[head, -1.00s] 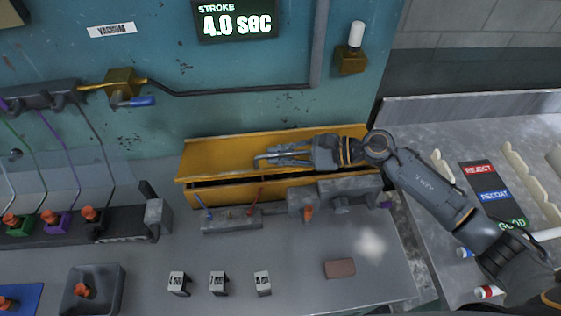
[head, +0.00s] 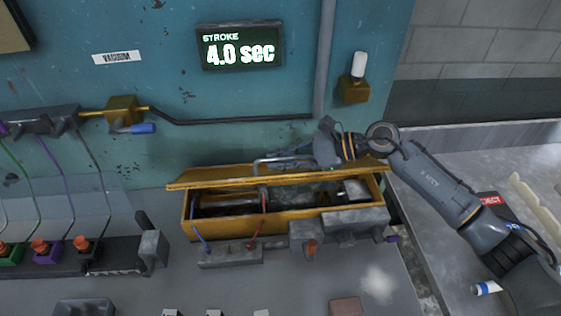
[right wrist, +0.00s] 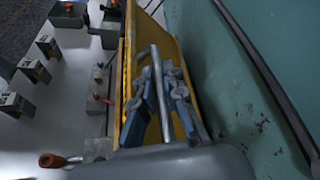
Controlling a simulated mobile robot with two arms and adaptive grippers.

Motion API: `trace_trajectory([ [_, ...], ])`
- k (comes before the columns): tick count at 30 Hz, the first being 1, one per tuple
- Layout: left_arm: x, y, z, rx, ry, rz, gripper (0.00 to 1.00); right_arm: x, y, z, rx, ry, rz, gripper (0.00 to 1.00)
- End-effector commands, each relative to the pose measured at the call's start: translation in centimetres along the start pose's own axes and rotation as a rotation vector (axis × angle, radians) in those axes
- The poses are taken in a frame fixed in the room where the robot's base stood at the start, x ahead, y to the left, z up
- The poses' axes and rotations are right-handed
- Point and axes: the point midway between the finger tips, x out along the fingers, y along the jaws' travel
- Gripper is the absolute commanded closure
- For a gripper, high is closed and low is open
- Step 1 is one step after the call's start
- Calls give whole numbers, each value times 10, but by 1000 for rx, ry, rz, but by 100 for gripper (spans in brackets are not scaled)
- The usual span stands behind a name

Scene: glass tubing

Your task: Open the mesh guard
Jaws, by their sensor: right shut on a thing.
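The yellow guard (head: 220,180) is tilted up above its yellow housing (head: 222,230), with a wide gap along the front. Its metal bar handle (head: 262,162) shows above the lid's edge. My right gripper (head: 285,158) is shut on that handle, partly hidden behind the raised lid. In the right wrist view the gripper's fingers (right wrist: 163,97) close around the metal handle bar (right wrist: 157,82), against the yellow guard (right wrist: 168,35). Dark parts and a clear section show inside the housing. My left gripper is out of view.
A teal wall panel stands close behind, with a display (head: 240,47) reading 4.0 sec and a dark pipe (head: 230,120). A lamp (head: 357,66) is above right. Valves (head: 40,246) with orange knobs are at left. The bench in front has free room.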

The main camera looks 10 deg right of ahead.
Motion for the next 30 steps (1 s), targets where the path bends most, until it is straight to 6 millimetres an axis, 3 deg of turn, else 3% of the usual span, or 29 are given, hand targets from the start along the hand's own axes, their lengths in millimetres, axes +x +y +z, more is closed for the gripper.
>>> trace_trajectory([
  [4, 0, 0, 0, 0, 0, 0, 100, -1, -2, 2, -3, -3, -6, 100],
  [5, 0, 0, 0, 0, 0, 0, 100, -1, -2, 2, -3, -3, -6, 84],
  [8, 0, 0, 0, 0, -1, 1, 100, -1, -2, 2, -3, -3, -5, 66],
  [20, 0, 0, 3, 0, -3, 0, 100, -8, -1, 0, -2, 1, -2, 66],
  [30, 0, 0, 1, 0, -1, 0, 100, -76, 0, 0, -1, 2, -3, 66],
])
